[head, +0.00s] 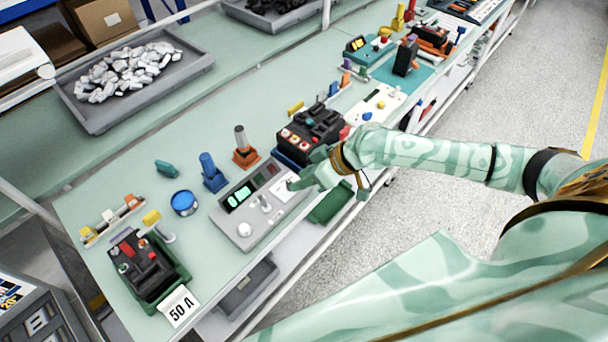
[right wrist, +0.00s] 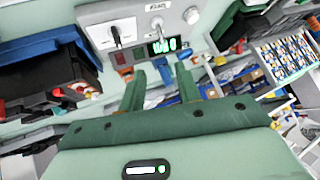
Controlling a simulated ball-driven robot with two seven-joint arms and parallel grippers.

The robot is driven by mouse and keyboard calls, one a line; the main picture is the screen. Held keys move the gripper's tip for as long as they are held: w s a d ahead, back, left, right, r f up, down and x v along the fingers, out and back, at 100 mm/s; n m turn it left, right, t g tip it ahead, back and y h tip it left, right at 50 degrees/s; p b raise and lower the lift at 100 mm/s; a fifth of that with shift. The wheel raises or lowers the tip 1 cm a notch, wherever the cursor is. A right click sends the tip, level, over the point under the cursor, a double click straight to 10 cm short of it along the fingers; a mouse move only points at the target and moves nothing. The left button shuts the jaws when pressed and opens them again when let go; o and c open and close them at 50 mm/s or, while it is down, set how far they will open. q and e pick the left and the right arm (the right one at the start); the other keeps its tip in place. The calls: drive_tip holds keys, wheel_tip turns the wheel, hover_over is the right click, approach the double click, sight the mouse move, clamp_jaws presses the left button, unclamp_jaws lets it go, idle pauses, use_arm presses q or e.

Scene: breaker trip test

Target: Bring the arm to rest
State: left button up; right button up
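My right arm reaches in from the right of the head view. Its gripper (head: 298,181) is over the right end of the grey tester (head: 243,222), which has a lit green display (head: 239,198). In the right wrist view the two green fingers (right wrist: 161,88) stand apart with nothing between them. The tester (right wrist: 131,36) with its knobs and display (right wrist: 162,46) lies beyond the fingertips. I cannot tell exactly how large the gap to it is. My left gripper is in neither view.
A black breaker unit (head: 310,133) stands close behind the gripper. Another (head: 148,264) sits at the left, by a "50 A" card (head: 178,306). Blue (head: 213,175) and orange (head: 245,156) holders and a blue round container (head: 184,203) stand behind the tester. The floor (head: 385,236) in front is clear.

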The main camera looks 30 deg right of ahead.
drive_tip(key=s+a+n+t+h, duration=0.1)
drive_tip(key=s+a+n+t, duration=0.1)
drive_tip(key=s+a+n, duration=0.35)
drive_tip(key=s+d+r+m+h, duration=0.2)
drive_tip(key=s+d+m+h, duration=0.1)
drive_tip(key=s+d+h, duration=0.3)
drive_tip(key=s+d+r+m+h, duration=0.2)
drive_tip(key=s+d+h, duration=0.25)
drive_tip(key=d, duration=0.35)
drive_tip(key=s+a+f+g+y+b, duration=0.1)
drive_tip(key=s+a+f+g+b, duration=0.15)
drive_tip(key=f, duration=1.45)
drive_tip(key=s+a+f+g+y+b, duration=0.1)
drive_tip(key=a+f+y+b, duration=0.15)
drive_tip(key=f, duration=1.35)
drive_tip(key=s+f+m+g+y+b, duration=0.1)
drive_tip(key=s+f+b, duration=0.4)
drive_tip(key=s+f, duration=1.4)
drive_tip(key=shift+s+d+f+m+g, duration=0.2)
drive_tip(key=shift+s+m+g, duration=0.25)
drive_tip(key=shift+m+g, duration=0.6)
